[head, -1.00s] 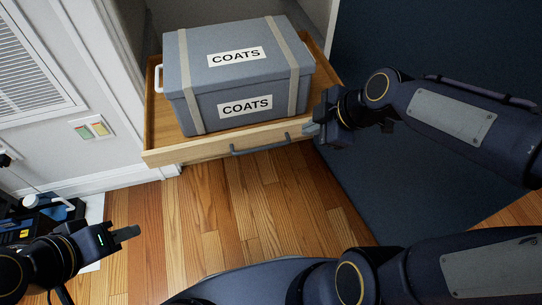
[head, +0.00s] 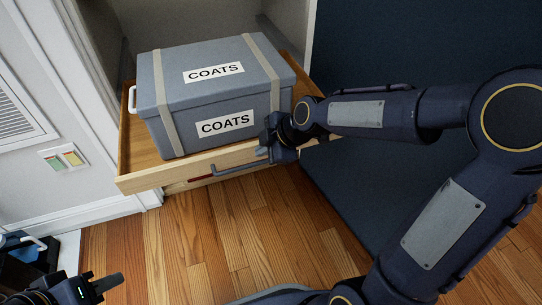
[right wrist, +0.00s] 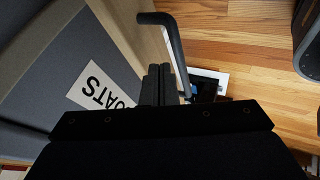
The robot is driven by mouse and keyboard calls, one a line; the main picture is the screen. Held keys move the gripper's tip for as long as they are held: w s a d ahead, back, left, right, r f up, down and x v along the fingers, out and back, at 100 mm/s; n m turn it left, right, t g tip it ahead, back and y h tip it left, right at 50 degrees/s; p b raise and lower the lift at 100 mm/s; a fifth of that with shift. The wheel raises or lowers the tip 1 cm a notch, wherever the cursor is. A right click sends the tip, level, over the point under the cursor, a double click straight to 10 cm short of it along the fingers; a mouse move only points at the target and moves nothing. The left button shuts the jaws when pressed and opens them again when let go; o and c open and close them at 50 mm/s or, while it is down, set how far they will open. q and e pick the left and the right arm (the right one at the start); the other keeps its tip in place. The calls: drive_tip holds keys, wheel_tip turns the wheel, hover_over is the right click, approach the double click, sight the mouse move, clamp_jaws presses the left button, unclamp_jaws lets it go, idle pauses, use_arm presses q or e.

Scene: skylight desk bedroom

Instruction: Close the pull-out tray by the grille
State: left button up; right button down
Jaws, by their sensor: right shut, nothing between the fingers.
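The wooden pull-out tray (head: 152,181) sticks out of an alcove below and right of the wall grille (head: 17,112). It holds a grey lidded box (head: 205,105) labelled COATS. The tray's dark bar handle (head: 228,170) is on its front; it also shows in the right wrist view (right wrist: 175,45). My right gripper (head: 264,142) is shut and empty at the tray front, by the handle's right end. In the right wrist view its fingers (right wrist: 158,85) lie close beside the handle; contact is unclear. My left gripper (head: 105,285) is low at the left, away from the tray; its jaw gap is not visible.
A dark blue panel (head: 420,60) stands right of the alcove, with a dark blue surface below it. Wall switches (head: 63,157) are left of the tray. The wooden floor (head: 220,240) before the tray is clear. Dark items (head: 25,255) sit at the lower left.

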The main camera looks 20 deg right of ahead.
use_arm(q)
drive_tip(key=shift+f, duration=0.15)
use_arm(e)
drive_tip(key=shift+w, duration=0.55)
drive_tip(key=shift+w, duration=0.1)
